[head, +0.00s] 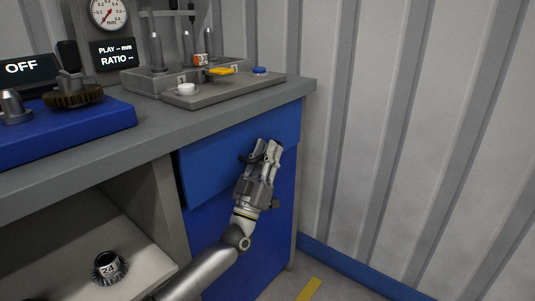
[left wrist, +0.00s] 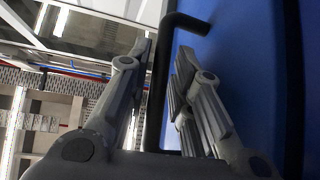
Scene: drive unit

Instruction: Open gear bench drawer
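The gear bench drawer has a plain blue front (head: 215,158) just under the grey worktop, at the right end of the bench. It looks closed or nearly so. My left gripper (head: 266,150) is in front of the drawer's right part and hides some of it. In the left wrist view, the black bar handle (left wrist: 157,95) runs between the fingers of my left gripper (left wrist: 163,65), beside the blue drawer face (left wrist: 250,60). The fingers are apart, with a gap between the bar and the right finger. My right gripper is in neither view.
A blue door panel (head: 235,235) lies below the drawer. An open shelf to the left holds a small dark gear (head: 109,268). The worktop (head: 150,125) carries a grey button panel (head: 225,90) and a blue tray (head: 60,130). A corrugated wall (head: 420,130) stands to the right.

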